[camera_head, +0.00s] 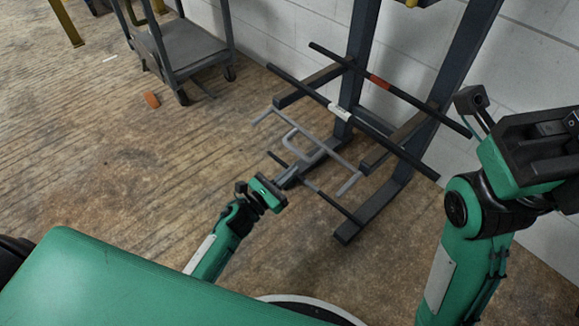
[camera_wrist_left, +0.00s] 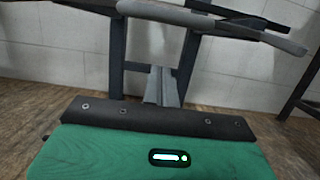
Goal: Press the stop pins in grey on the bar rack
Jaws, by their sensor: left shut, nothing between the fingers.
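The bar rack (camera_head: 362,75) is a dark steel frame with black bars and stands against the wall. Grey rods with a U-shaped loop (camera_head: 303,141) sit low at its front; I cannot tell which parts are stop pins. Pale grey rods (camera_wrist_left: 205,20) also cross the top of the left wrist view. My left gripper (camera_head: 291,178) is shut and empty, just below the loop; contact is unclear. Its closed grey fingers (camera_wrist_left: 160,87) show in the left wrist view. My right arm is at the right, its fingers not clearly shown.
One black bar carries a white label (camera_head: 339,112), another a red-orange band (camera_head: 380,83). The wooden floor at left is mostly clear.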

